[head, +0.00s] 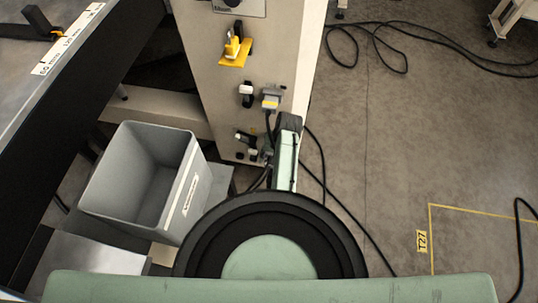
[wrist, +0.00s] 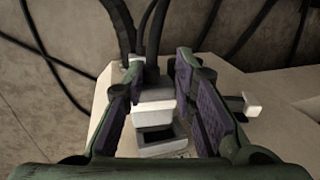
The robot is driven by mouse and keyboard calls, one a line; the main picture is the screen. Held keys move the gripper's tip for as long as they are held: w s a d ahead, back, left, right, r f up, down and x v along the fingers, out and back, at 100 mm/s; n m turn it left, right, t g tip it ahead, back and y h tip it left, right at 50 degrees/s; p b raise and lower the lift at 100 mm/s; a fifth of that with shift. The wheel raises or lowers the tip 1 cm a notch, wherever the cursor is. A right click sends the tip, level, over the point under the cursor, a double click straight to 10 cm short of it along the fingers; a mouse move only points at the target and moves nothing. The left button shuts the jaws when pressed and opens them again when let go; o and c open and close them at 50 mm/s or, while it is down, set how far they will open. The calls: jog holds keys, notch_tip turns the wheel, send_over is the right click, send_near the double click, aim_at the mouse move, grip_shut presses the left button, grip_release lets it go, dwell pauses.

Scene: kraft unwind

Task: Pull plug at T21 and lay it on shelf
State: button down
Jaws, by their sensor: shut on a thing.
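My gripper (wrist: 162,108) is shut on a pale grey plug (wrist: 152,92) in the wrist view, with a purple-lined finger at each side. Dark cables run up from the plug. A white part with a dark rectangular opening (wrist: 158,143) lies just below it; I cannot tell whether the plug is seated in it. In the head view my gripper is low on the pale cabinet (head: 215,95), and my arm mostly hides the held plug. Another grey plug (head: 271,99) is on the cabinet above. No T21 label is legible, and I cannot identify the shelf for certain.
A yellow bracket with a yellow item (head: 235,50) is higher on the cabinet. A grey bin (head: 140,185) stands at the left, beside a dark-edged bench (head: 65,75). Black cables (head: 390,45) lie on the floor at right, near a yellow-taped area marked T27 (head: 421,241).

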jog(key=shift+s+a+p, duration=0.15)
jog(key=shift+s+p, duration=0.35)
dwell(0.7)
jog(key=shift+s+a+p, duration=0.25)
jog(key=shift+s+p, duration=0.35)
jog(key=shift+s, duration=0.6)
jog(key=shift+s+a+p, duration=0.2)
jog(key=shift+s+p, duration=0.4)
jog(key=shift+s, duration=0.6)
jog(key=w+b, duration=0.1)
jog(key=b, duration=0.1)
jog(key=w+d+r+n+b, duration=0.1)
jog(key=b, duration=0.2)
jog(key=w+n+b, duration=0.1)
jog(key=b, duration=0.1)
jog(key=shift+w+d+r+g, duration=0.15)
jog(key=shift+d+r+g, duration=0.15)
jog(key=shift+r, duration=0.1)
